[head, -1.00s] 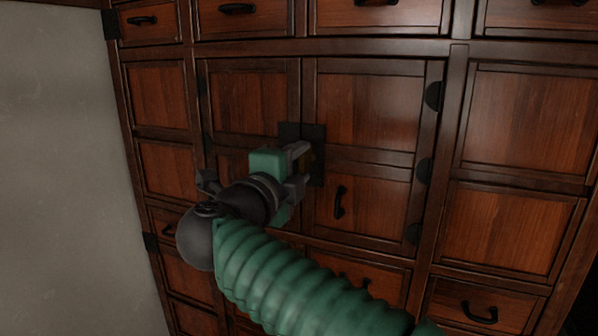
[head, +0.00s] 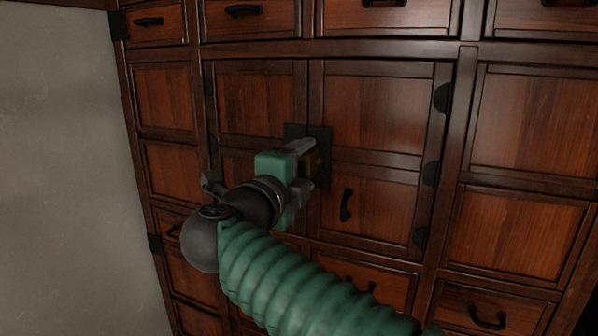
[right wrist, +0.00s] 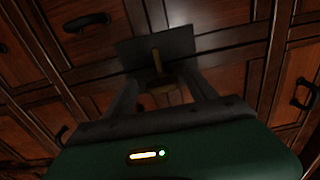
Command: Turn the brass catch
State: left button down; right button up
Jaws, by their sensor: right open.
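The brass catch (right wrist: 156,64) is a narrow bar on a dark square plate (right wrist: 158,45) in the right wrist view, and runs roughly up and down that picture. In the head view the catch (head: 312,160) shows only partly behind my gripper, on the dark plate (head: 322,142) where the two cabinet doors meet. My right gripper (head: 305,164) is open in front of the plate. In the right wrist view its fingers (right wrist: 163,88) stand either side of the catch's lower part. I cannot tell whether they touch it. My left gripper is out of view.
The dark wooden cabinet has several drawers and panels with black pulls. A black pull (head: 346,205) sits on the right door (head: 372,112), near the gripper. Black hinges (head: 442,98) line that door's right edge. A bare grey wall (head: 60,170) stands at the left.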

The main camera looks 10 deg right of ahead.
jog(key=b+v, duration=0.3)
jog(key=v, duration=1.3)
jog(key=shift+s+a, duration=0.2)
jog(key=shift+a, duration=0.15)
jog(key=shift+f, duration=0.1)
